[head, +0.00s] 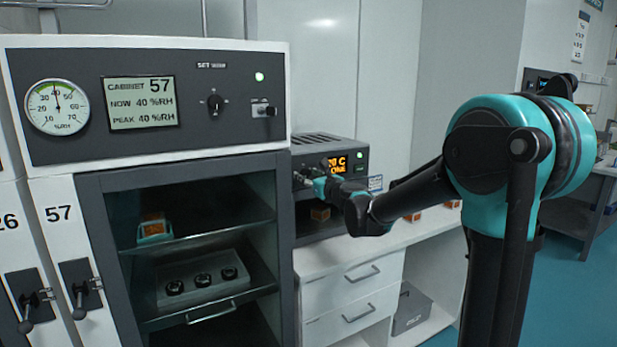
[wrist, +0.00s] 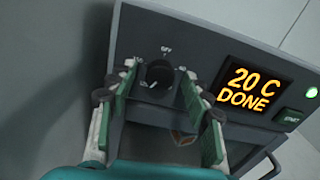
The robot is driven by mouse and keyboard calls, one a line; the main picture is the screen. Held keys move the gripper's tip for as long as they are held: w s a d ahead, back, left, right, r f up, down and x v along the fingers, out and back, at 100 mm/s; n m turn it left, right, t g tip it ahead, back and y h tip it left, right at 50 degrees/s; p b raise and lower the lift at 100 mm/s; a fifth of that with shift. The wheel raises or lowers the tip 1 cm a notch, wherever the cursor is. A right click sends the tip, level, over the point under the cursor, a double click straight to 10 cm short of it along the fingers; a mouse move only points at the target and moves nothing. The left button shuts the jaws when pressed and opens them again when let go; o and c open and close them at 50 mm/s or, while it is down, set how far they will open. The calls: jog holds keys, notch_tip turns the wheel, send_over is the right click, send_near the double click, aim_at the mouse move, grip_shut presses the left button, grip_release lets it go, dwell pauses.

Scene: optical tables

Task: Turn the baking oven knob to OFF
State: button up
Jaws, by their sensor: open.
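The baking oven (head: 325,148) is a dark grey box on the white counter, right of the tall cabinet. Its display (wrist: 249,88) reads "20 C DONE" in orange. The dark round knob (wrist: 160,73) is on the oven's front panel, below a small OFF mark (wrist: 166,50). Which mark the knob points at is too dark to tell. My gripper (wrist: 158,71) is open, with one green-padded finger on each side of the knob and a gap visible to each. In the head view my gripper (head: 308,178) is at the oven front and largely covers the knob.
The START button (wrist: 291,116) and a lit green lamp (wrist: 311,92) are right of the display. The dry cabinet (head: 145,65) stands close on the left. Small orange blocks (head: 412,217) lie on the counter (head: 350,257) near my arm.

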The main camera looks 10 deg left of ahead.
grip_shut()
dwell(0.3)
